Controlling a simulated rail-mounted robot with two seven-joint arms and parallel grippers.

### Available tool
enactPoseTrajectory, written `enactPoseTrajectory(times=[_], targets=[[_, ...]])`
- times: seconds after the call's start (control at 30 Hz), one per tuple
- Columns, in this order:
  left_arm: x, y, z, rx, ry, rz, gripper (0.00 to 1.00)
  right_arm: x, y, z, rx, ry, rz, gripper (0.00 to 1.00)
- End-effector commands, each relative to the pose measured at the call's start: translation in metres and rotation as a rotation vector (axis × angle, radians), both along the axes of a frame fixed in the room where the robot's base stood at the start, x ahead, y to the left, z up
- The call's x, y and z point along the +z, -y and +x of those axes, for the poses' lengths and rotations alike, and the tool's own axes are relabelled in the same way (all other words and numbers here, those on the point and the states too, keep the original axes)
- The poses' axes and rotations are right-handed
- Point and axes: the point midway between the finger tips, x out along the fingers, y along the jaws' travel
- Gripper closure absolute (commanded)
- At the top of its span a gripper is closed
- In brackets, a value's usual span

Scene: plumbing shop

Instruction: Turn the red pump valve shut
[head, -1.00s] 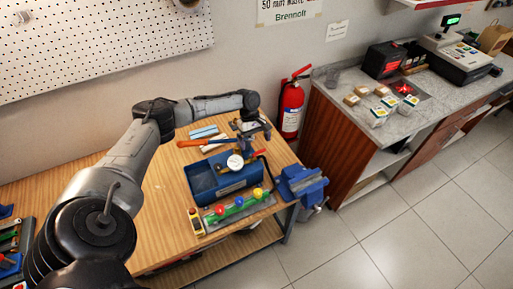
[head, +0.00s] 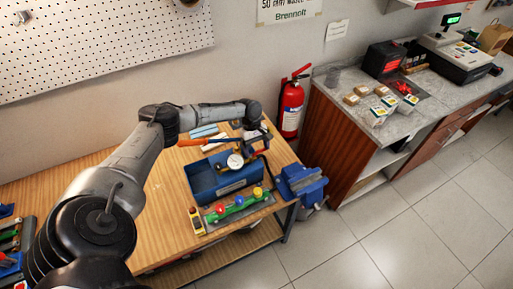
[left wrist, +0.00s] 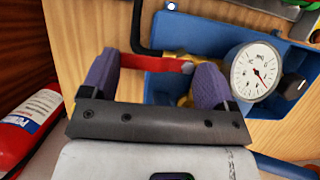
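The blue pump box (head: 208,186) stands on the wooden bench with a round white gauge (head: 235,161) at its back. My left gripper (head: 258,148) is over the pump's back right part and hides most of the valve in the head view. In the left wrist view the red valve lever (left wrist: 158,64) lies across the gap between the two purple fingers of my left gripper (left wrist: 152,85). The fingers are wide apart. I cannot tell whether either finger touches the lever. The gauge (left wrist: 256,71) is just right of the right finger. My right gripper is out of view.
A black hose (left wrist: 137,28) bends close to the left finger. A green manifold with coloured knobs (head: 238,205) lies in front of the pump. A blue vise (head: 301,182) is at the bench's right edge. A fire extinguisher (head: 291,106) stands behind it.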

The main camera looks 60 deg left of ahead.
Motion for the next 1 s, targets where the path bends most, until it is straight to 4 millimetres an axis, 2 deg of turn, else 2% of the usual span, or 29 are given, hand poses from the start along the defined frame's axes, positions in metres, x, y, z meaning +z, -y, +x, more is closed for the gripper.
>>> enactPoseTrajectory(times=[0.03,0.2,0.57,1.0], targets=[[0.000,0.000,0.000,0.000,0.000,0.000,0.28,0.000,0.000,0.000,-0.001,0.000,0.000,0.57],[0.000,0.000,0.000,0.000,0.000,0.000,0.43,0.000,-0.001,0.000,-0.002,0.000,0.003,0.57],[0.001,0.003,0.000,-0.089,-0.001,-0.002,0.43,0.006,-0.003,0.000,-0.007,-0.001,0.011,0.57],[0.002,0.016,-0.001,-0.477,-0.001,-0.004,0.43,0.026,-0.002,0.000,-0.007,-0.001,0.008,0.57]])
